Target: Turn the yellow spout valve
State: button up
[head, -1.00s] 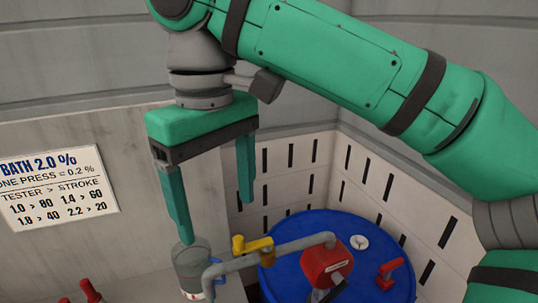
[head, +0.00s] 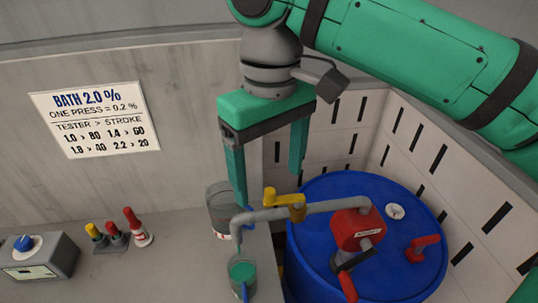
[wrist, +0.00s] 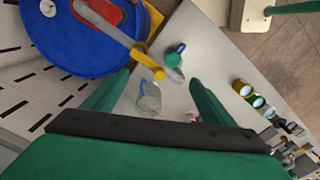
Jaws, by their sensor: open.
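The yellow spout valve (head: 285,203) sits on a grey spout pipe (head: 325,207) that runs from the red pump (head: 358,230) on the blue drum (head: 313,252). It also shows in the wrist view (wrist: 146,58). My gripper (head: 267,185) is open and empty, pointing down, its two green fingers at either side above the valve in the head view. In the wrist view the valve lies beyond and between my fingertips (wrist: 160,80), apart from both. A green-filled cup (head: 243,270) stands under the spout's end.
A clear jug (head: 219,208) stands behind the left finger. A slotted white wall (head: 440,165) stands close behind the drum.

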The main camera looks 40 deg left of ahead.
aim_at(271, 190)
jog(key=shift+f, duration=2.2)
jog(key=shift+w, duration=0.1)
jog(key=shift+a, duration=0.1)
jog(key=c, duration=1.9)
